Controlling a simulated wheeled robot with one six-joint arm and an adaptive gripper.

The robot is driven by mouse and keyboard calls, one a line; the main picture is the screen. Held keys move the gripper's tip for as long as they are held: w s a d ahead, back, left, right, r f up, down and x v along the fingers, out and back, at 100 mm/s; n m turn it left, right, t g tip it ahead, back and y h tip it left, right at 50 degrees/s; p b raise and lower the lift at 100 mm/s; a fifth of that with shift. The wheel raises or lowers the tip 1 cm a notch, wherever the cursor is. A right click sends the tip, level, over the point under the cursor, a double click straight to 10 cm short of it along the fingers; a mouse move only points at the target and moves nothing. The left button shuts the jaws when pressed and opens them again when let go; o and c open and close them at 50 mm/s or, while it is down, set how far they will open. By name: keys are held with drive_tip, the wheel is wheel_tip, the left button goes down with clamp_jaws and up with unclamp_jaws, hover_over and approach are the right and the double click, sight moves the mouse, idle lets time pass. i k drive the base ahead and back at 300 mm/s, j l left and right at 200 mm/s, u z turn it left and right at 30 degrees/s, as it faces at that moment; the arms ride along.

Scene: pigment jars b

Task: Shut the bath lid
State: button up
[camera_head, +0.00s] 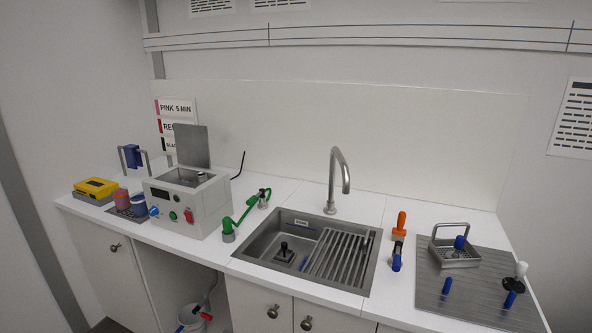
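The bath (190,210) is a light grey box on the counter, left of the sink, with coloured knobs and a red switch on its front. Its lid (192,146) is a flat grey plate standing upright at the back of the opening, so the bath is open on top. Something dark and metallic shows inside the opening, too small to make out. My gripper is not in this view.
A wire basket (455,258) stands far right.

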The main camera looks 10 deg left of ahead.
sight(191, 146)
drive_tip(key=j, duration=0.7)
drive_tip(key=i+j+u, duration=0.15)
drive_tip(key=j, duration=0.55)
